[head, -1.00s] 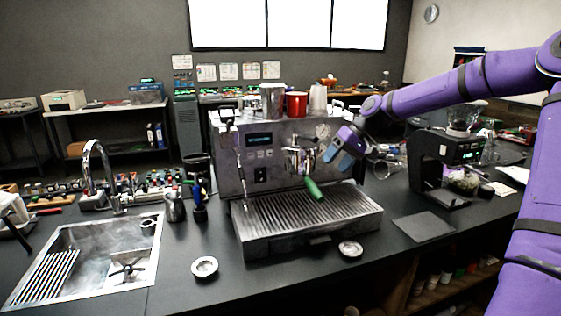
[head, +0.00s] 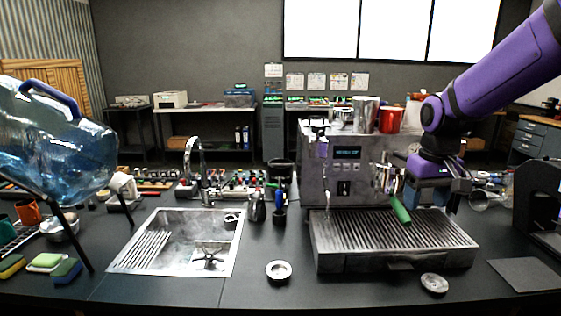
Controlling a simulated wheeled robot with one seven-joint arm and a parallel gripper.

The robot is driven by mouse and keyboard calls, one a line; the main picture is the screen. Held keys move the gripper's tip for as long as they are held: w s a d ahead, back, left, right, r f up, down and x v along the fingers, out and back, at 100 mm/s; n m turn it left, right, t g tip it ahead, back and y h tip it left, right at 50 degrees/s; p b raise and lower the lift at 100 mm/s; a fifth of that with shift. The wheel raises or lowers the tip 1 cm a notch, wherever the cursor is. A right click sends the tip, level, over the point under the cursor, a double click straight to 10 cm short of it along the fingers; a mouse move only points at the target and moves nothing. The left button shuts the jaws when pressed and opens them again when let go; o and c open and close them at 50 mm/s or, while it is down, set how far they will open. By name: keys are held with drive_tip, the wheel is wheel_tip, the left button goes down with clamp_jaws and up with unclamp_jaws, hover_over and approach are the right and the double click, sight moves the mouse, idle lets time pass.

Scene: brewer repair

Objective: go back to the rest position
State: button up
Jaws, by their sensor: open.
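My purple arm comes in from the upper right. My gripper (head: 455,198) hangs pointing down in front of the right part of the espresso machine (head: 345,170), above the drip tray (head: 395,238). It is open, and I see nothing between its fingers; the fingertips are small and dark here. A portafilter with a green handle (head: 400,209) sits at the machine's group head, just left of my gripper, and appears apart from it.
A sink (head: 180,240) and a large blue water bottle (head: 50,135) on a stand are at left. Small round metal parts (head: 278,271) lie on the front counter. A grinder (head: 545,200) stands at right. A red cup (head: 391,119) is atop the machine.

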drive_tip(key=s+r+t, duration=0.2)
drive_tip(key=s+r, duration=0.2)
drive_tip(key=s, duration=0.7)
drive_tip(key=s+r+m+t, duration=0.1)
drive_tip(key=s+r, duration=0.3)
drive_tip(key=s, duration=0.7)
drive_tip(key=shift+s+a+t, duration=0.15)
drive_tip(key=shift+s+t, duration=0.05)
drive_tip(key=shift+t, duration=0.6)
